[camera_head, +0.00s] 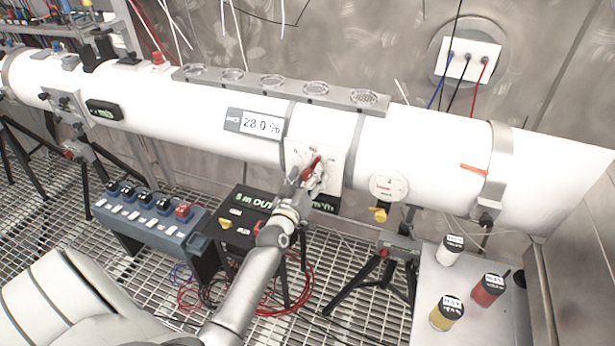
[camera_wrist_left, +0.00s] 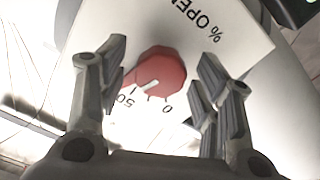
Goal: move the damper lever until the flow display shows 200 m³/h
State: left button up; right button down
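The red damper lever (camera_head: 313,165) sits on a white plate (camera_head: 331,158) on the pipe. In the left wrist view its red end (camera_wrist_left: 160,73) faces me, over a scale marked 0, 50 and "% OPEN". My left gripper (camera_head: 307,178) is at the lever, partly covering it. In the left wrist view the gripper (camera_wrist_left: 160,95) has its fingers apart, one on each side of the red end, with visible gaps. A black panel with green text, including "m³/h" (camera_head: 323,206), is below; my arm hides part of it, and I cannot read a flow number. My right gripper is not in view.
A white display (camera_head: 254,124) on the pipe reads 28.0 %. A round gauge (camera_head: 389,187) is to the right of the lever. A blue switch box (camera_head: 155,225) stands lower left. Several jars stand on a table (camera_head: 480,323) at lower right.

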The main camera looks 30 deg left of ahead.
pick_arm(q)
jog(key=shift+s, duration=0.1)
jog(key=v, duration=1.2)
jog(key=shift+f, duration=0.1)
jog(key=s+d+f+m+g+h, duration=0.1)
jog(key=s+d+f+m+g, duration=0.15)
jog(key=f, duration=0.85)
jog(key=s+d+f+m+g+h+b, duration=0.15)
jog(key=s+d+f, duration=0.25)
jog(key=f, duration=0.6)
jog(key=s+d+f+m+g+h, duration=0.1)
jog(key=s+d+f+g+h, duration=0.15)
jog(key=f, duration=0.85)
jog(key=s+d+f+m+g, duration=0.3)
jog(key=s+f+g, duration=0.2)
jog(key=s+f, duration=0.85)
jog(key=s+f+m+g, duration=0.1)
jog(key=s+f+g, duration=0.1)
jog(key=s, duration=0.7)
jog(key=s+f+m+g+b, duration=0.1)
jog(key=s+f+g, duration=0.2)
jog(key=s, duration=0.6)
jog(key=shift+a+f+y, duration=0.3)
jog(key=shift+a+f, duration=0.05)
jog(key=shift+f, duration=0.65)
jog(key=shift+s, duration=0.15)
